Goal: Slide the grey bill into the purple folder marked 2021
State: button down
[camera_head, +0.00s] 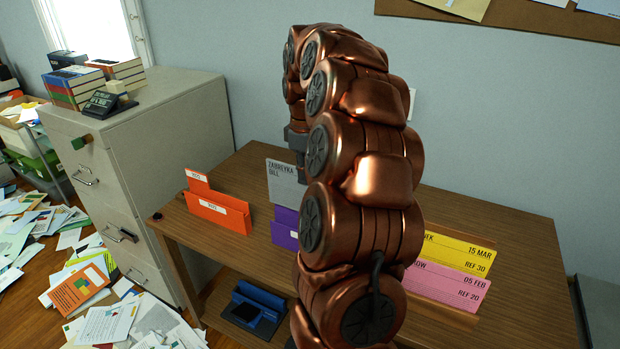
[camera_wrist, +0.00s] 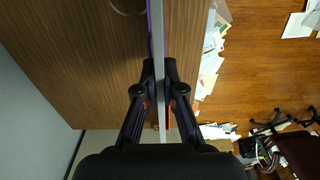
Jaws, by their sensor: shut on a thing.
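The grey bill (camera_head: 281,175), printed "ZABREYKA BILL", stands upright directly above the purple folder (camera_head: 284,231) in the head view. Its lower part meets the folder's top; I cannot tell whether its lower edge is inside. The folder stands on the wooden desk, its right part hidden by my arm, and its year mark is not readable. In the wrist view my gripper (camera_wrist: 165,75) is shut on the bill, which shows edge-on as a grey strip (camera_wrist: 159,30). A thin purple edge of the folder (camera_wrist: 150,42) runs close along the bill's left side.
An orange folder (camera_head: 217,212) stands left on the desk (camera_head: 235,165). Yellow (camera_head: 460,252) and pink (camera_head: 445,286) cards stand to the right, partly behind my arm. A filing cabinet (camera_head: 165,130) is at left. A blue device (camera_head: 255,310) sits below the desktop. Papers litter the floor.

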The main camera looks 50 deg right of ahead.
aim_at(304, 192)
jog(key=shift+s+d+r, duration=0.2)
jog(key=shift+s+d, duration=0.25)
jog(key=shift+s, duration=0.2)
notch_tip(304, 192, down, 15)
jog(key=b, duration=0.6)
jog(key=shift+b, duration=0.35)
dwell(0.8)
jog(key=c, duration=1.2)
grip_release()
notch_tip(304, 192, up, 8)
jog(key=p, duration=0.2)
jog(key=shift+p, duration=0.4)
